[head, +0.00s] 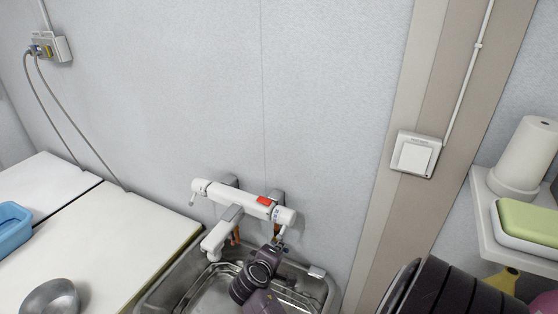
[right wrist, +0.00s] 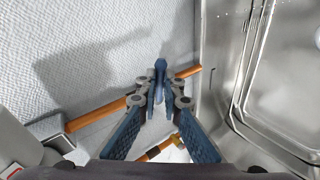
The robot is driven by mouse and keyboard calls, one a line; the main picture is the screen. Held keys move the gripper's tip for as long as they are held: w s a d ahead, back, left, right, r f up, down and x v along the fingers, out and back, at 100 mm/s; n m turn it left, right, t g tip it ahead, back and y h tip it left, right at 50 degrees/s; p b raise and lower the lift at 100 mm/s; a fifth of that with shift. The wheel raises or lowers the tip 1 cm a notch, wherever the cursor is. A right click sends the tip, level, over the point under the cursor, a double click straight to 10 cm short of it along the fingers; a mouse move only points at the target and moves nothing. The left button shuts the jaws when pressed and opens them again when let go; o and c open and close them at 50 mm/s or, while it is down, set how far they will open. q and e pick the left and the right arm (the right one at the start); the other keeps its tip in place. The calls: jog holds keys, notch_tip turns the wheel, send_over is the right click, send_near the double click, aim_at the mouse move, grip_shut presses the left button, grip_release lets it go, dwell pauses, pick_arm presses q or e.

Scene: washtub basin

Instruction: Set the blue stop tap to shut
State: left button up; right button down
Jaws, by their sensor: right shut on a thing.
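The blue stop tap (right wrist: 160,66) shows in the right wrist view as a narrow blue handle in front of a copper pipe (right wrist: 98,117). The handle points up the picture and lies at an angle across the pipe, not along it. My right gripper (right wrist: 158,92) is shut on it, with a finger on each side. The fingers hide the lower part of the tap. In the head view my right gripper (head: 278,240) is below the right end of the white mixer tap, and the blue handle is too small to make out. My left gripper is not in view.
The white mixer tap (head: 236,200) with a red mark is just above my right gripper. The steel basin (head: 325,288) lies below; its wall (right wrist: 222,75) is close on the right in the right wrist view. White counters (head: 95,248) stand at left.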

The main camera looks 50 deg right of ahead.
jog(key=shift+s+n+g, duration=0.15)
jog(key=shift+n+g, duration=0.45)
jog(key=shift+g, duration=0.2)
jog(key=shift+r, duration=0.1)
jog(key=c, duration=2.1)
grip_release()
jog(key=shift+d, duration=0.1)
jog(key=shift+r, duration=0.2)
